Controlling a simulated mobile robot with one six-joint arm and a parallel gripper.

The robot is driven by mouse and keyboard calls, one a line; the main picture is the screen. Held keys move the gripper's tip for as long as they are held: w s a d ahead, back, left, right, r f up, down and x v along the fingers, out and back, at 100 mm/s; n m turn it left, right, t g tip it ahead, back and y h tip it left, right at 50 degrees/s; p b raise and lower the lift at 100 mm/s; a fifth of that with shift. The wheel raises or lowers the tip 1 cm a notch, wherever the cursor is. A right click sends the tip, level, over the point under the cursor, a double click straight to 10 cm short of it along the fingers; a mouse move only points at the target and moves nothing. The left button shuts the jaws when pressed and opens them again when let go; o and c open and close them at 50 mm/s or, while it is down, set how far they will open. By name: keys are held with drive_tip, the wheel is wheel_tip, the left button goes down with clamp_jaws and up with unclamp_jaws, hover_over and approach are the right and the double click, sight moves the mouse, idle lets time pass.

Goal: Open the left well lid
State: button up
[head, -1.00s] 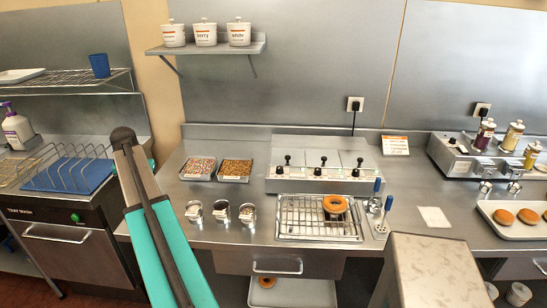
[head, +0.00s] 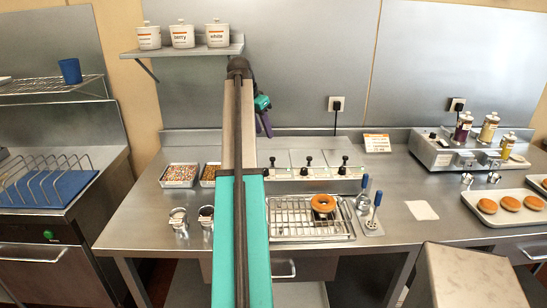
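The three-well warmer unit (head: 322,173) stands at the back of the steel counter. Its left well lid (head: 280,157) lies flat and shut, with an upright black knob at its front; my arm hides part of the unit's left end. The middle and right lids are also shut. My gripper (head: 265,127) shows only partly, as a small teal and purple piece behind my arm, above and behind the left lid. It appears apart from the lid. Its fingertips are too small and hidden to tell open from shut.
A wire rack (head: 311,219) with a glazed donut (head: 323,203) sits in front of the warmer. Sprinkle trays (head: 179,175) and metal cups (head: 179,219) are at left. A wall shelf (head: 186,50) with several white jars hangs above.

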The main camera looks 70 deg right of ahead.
drive_tip(key=shift+w+a, duration=0.1)
drive_tip(key=shift+w, duration=0.1)
drive_tip(key=shift+f, duration=0.1)
drive_tip(key=p, duration=0.3)
approach(273, 158)
drive_tip(key=shift+x, duration=3.8)
clamp_jaws()
